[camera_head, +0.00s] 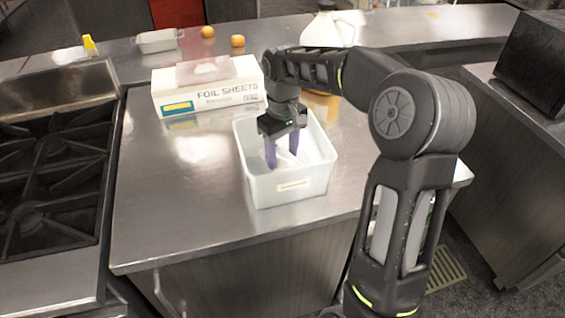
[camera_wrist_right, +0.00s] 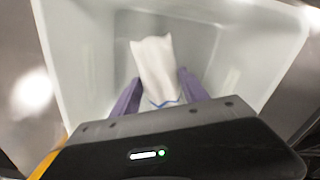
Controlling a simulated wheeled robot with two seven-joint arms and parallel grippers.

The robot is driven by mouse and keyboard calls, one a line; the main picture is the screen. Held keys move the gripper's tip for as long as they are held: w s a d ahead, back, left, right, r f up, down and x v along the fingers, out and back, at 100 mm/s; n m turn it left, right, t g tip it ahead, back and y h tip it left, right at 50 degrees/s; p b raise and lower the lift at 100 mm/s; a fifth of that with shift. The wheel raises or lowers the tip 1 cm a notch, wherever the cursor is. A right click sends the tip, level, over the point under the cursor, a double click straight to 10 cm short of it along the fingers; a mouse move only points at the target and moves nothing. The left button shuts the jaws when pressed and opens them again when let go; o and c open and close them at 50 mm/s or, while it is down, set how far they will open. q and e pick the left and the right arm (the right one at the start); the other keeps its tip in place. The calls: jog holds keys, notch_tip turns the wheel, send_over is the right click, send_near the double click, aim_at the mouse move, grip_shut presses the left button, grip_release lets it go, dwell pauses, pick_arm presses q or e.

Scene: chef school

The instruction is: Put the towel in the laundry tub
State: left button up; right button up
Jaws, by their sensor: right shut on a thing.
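The laundry tub (camera_head: 290,186) is a white, open plastic bin on the steel counter. My right gripper (camera_head: 283,158) reaches down into it from above, with its purple fingers inside the rim. The gripper is shut on the white towel (camera_wrist_right: 155,62), which shows between the two fingers in the right wrist view. The tub's pale inner walls (camera_wrist_right: 85,45) surround the towel there. In the head view the towel is mostly hidden by the fingers. I cannot tell whether it touches the tub's floor. My left gripper is not in view.
A foil sheets box (camera_head: 208,95) stands just behind the tub. A stove (camera_head: 50,170) is at the left. A small metal tray (camera_head: 158,41), two orange fruits (camera_head: 238,41) and a white jug (camera_head: 327,27) are at the back. The counter left of the tub is clear.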

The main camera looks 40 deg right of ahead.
aim_at(282, 154)
jog(key=shift+f, duration=1.85)
jog(key=shift+f, duration=0.2)
jog(key=o, duration=1.4)
jog(key=shift+o, duration=0.2)
notch_tip(282, 154, up, 12)
jog(key=shift+r+p, duration=0.25)
jog(key=shift+p, duration=0.05)
